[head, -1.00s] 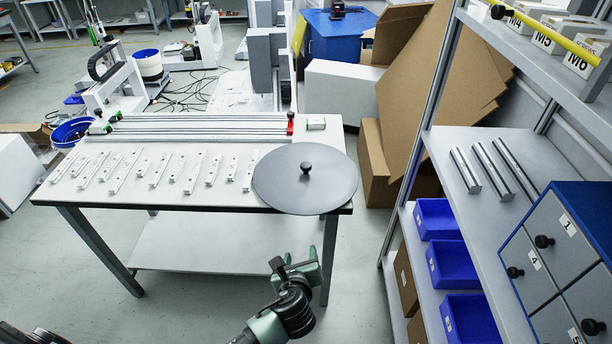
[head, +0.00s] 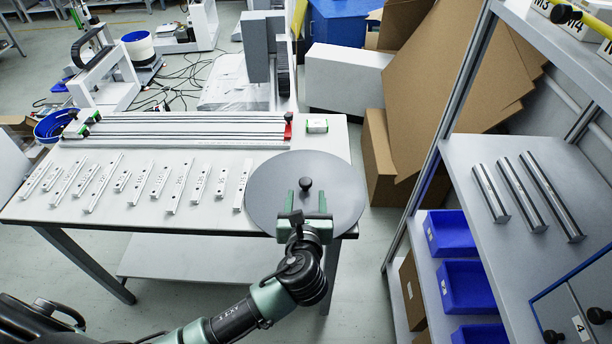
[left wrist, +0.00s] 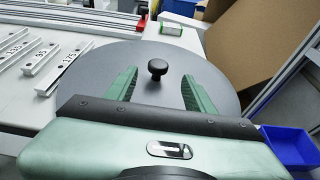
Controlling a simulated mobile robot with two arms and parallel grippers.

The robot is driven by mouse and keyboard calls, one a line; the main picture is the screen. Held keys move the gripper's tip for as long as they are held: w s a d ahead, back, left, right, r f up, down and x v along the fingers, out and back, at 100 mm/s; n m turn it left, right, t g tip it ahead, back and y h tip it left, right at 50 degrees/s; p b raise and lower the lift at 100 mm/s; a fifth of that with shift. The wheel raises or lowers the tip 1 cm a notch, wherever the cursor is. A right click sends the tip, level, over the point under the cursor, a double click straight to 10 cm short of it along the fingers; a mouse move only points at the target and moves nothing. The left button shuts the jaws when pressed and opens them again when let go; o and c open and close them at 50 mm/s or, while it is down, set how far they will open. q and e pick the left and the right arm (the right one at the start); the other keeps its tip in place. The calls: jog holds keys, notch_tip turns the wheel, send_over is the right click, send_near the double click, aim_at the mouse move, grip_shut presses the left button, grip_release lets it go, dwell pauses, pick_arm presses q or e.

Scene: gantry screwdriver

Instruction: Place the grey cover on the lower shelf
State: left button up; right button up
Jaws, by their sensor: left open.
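The grey cover (head: 340,186) is a flat round disc with a black knob (head: 305,183). It lies on the right end of the table top, slightly over its edge. My left gripper (head: 306,200) is open over the near half of the cover. In the left wrist view the open fingers (left wrist: 158,88) point at the knob (left wrist: 157,68), one to each side and a little short of it; no contact shows. The table's lower shelf (head: 190,258) is bare where it shows; my left arm hides part of it. My right gripper is not in view.
Several metal rails (head: 160,184) lie in a row left of the cover. A small green and white box (head: 317,125) sits behind it. A shelving unit with blue bins (head: 466,286) and three metal rods (head: 515,192) stands at the right.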

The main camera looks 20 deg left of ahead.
aim_at(306, 182)
pick_arm(q)
jog(key=shift+w+a+f, duration=0.1)
jog(key=shift+w+a, duration=0.05)
jog(key=shift+w, duration=0.3)
jog(key=shift+w+a, duration=0.1)
jog(key=shift+w, duration=0.2)
jog(key=shift+w+a+f, duration=0.15)
jog(key=shift+w+a, duration=0.05)
jog(key=shift+w, duration=0.45)
jog(key=x, duration=0.3)
jog(key=shift+w+a+f, duration=0.15)
jog(key=shift+w+a, duration=0.05)
jog(key=shift+w, duration=0.1)
jog(key=shift+w+a+f+b, duration=0.1)
jog(key=shift+w+b, duration=0.15)
jog(key=shift+b, duration=0.05)
grip_shut()
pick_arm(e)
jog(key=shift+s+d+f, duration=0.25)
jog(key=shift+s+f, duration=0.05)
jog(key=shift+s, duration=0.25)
